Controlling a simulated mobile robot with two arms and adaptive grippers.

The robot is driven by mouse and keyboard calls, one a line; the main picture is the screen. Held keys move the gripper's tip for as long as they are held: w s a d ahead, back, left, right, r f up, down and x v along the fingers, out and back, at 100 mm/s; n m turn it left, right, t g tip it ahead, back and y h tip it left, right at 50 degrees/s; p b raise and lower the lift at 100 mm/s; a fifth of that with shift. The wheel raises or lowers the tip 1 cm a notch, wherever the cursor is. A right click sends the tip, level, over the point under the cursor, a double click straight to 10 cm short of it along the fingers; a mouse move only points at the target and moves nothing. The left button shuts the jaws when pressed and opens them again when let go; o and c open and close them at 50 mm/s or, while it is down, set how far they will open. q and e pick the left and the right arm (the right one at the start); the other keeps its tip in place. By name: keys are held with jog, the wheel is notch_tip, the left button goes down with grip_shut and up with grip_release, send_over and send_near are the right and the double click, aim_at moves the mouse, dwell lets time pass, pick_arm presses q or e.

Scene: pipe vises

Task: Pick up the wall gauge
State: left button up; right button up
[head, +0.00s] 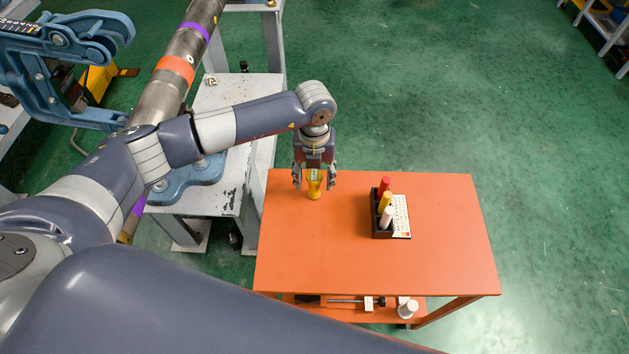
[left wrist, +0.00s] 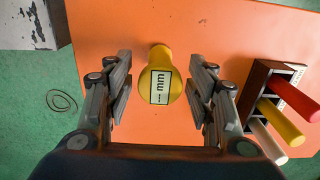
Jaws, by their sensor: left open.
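The wall gauge (head: 314,188) is a yellow, rounded tool standing on the orange table near its back left edge. In the left wrist view my left gripper (left wrist: 160,95) is open, with a gap between each finger and the gauge. The gauge's lower end is hidden from the wrist camera. My right gripper is not seen.
On the orange table (head: 340,265), a dark holder (head: 380,231) with red, yellow and white markers stands right of the gauge, beside a printed card (head: 401,216). A grey bench (head: 245,100) with a blue vise and a long pipe (head: 175,65) is at the left. The table's right side is clear.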

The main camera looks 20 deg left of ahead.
pick_arm(q)
notch_tip(320, 180, down, 3)
jog(key=shift+f+p, duration=0.15)
jog(key=shift+p, duration=0.25)
jog(key=shift+f, duration=0.2)
jog(key=c, duration=1.1)
jog(key=shift+c, duration=0.2)
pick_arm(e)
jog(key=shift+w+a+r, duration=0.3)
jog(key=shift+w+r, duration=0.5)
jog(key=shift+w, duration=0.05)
